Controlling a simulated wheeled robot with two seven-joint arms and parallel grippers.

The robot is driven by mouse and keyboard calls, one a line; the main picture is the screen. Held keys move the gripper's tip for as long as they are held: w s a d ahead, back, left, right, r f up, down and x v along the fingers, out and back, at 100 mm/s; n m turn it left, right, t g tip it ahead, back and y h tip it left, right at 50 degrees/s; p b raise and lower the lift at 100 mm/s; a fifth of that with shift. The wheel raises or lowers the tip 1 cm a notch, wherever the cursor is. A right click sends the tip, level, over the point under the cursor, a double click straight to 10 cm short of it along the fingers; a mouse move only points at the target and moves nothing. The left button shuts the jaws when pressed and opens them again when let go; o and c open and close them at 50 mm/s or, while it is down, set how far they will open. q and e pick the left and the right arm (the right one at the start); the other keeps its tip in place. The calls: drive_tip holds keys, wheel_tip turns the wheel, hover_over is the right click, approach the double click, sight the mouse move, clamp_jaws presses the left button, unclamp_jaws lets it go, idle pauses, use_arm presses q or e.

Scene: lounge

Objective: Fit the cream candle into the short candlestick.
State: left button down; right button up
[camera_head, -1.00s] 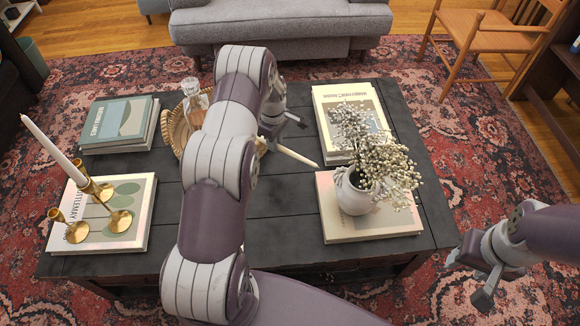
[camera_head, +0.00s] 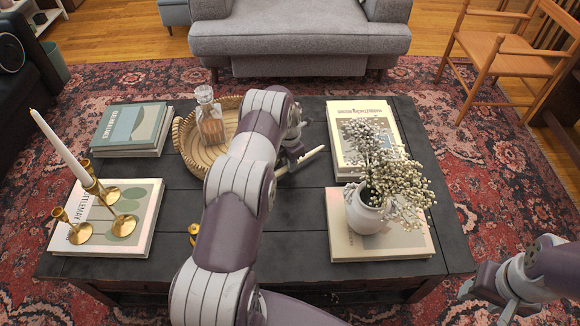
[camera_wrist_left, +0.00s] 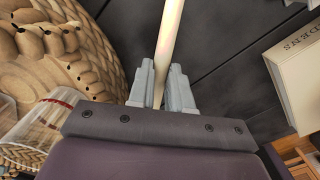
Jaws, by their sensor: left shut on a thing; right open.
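The cream candle (camera_head: 312,155) lies slantwise in my left gripper (camera_head: 291,160), which is shut on it over the table between the tray and the right-hand books. In the left wrist view the candle (camera_wrist_left: 170,40) runs up from between the fingers (camera_wrist_left: 164,92). Several brass candlesticks stand on the left book; one (camera_head: 122,222) carries a white taper (camera_head: 58,145), and a low one (camera_head: 79,232) looks empty. Another low brass piece (camera_head: 194,234) stands on the table, partly hidden by my left arm. I cannot tell which is the short candlestick. My right gripper (camera_head: 492,298) is open and empty.
A wicker tray (camera_head: 186,148) with a glass decanter (camera_head: 209,118) sits beside my left arm. A vase of dried flowers (camera_head: 368,212) stands on the right-hand book (camera_head: 400,246). Green books (camera_head: 130,125) lie at the back left. Bare table (camera_head: 165,200) shows between the left books and my arm.

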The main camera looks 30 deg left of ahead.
use_arm(q)
drive_tip(key=shift+f, duration=0.85)
drive_tip(key=shift+f, duration=0.2)
drive_tip(key=c, duration=1)
unclamp_jaws()
drive_tip(key=shift+c, duration=0.2)
drive_tip(key=shift+r, duration=0.1)
